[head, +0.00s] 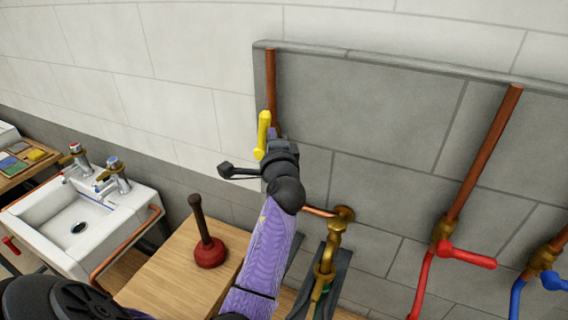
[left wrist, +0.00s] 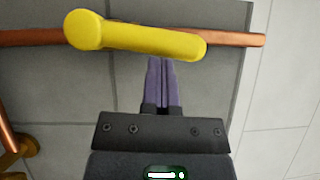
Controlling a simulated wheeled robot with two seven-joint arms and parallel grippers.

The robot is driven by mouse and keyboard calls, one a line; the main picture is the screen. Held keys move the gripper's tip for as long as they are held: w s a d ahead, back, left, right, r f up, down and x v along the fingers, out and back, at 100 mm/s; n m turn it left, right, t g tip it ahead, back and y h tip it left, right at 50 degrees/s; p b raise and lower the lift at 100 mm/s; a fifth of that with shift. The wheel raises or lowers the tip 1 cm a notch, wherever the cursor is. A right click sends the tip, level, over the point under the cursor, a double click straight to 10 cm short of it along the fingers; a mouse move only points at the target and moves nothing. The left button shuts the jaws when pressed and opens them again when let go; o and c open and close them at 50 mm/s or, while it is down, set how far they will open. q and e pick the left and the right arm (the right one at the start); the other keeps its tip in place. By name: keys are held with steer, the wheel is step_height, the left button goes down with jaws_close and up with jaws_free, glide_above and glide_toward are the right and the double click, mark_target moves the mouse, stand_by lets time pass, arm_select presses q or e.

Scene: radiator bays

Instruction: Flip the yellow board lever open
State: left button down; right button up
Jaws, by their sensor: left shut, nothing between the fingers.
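The yellow lever (head: 263,134) is at the left edge of the grey wall panel, in front of a vertical copper pipe (head: 271,85). In the left wrist view the yellow lever (left wrist: 135,36) lies nearly along the copper pipe (left wrist: 240,39), its rounded end at the left. My left gripper (head: 272,133) is right beside the lever. In the left wrist view its purple fingers (left wrist: 161,62) are together, with their tips at the lever's lower edge. They hold nothing; whether they touch the lever I cannot tell. The lever's valve body is hidden. My right gripper is not in view.
A red lever (head: 470,257) and a blue lever (head: 553,281) sit on pipes at the right. A plunger (head: 208,246) stands on a wooden top (head: 180,275), beside a white sink (head: 50,222).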

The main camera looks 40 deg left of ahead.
arm_select(q)
steer(key=shift+s+a+r+n+h+p, duration=0.1)
steer(key=shift+a+r+n+h+p, duration=0.25)
steer(key=shift+n+p, duration=0.45)
steer(key=shift+a+f+g, duration=0.1)
steer(key=shift+f+g, duration=0.05)
steer(key=shift+g, duration=0.15)
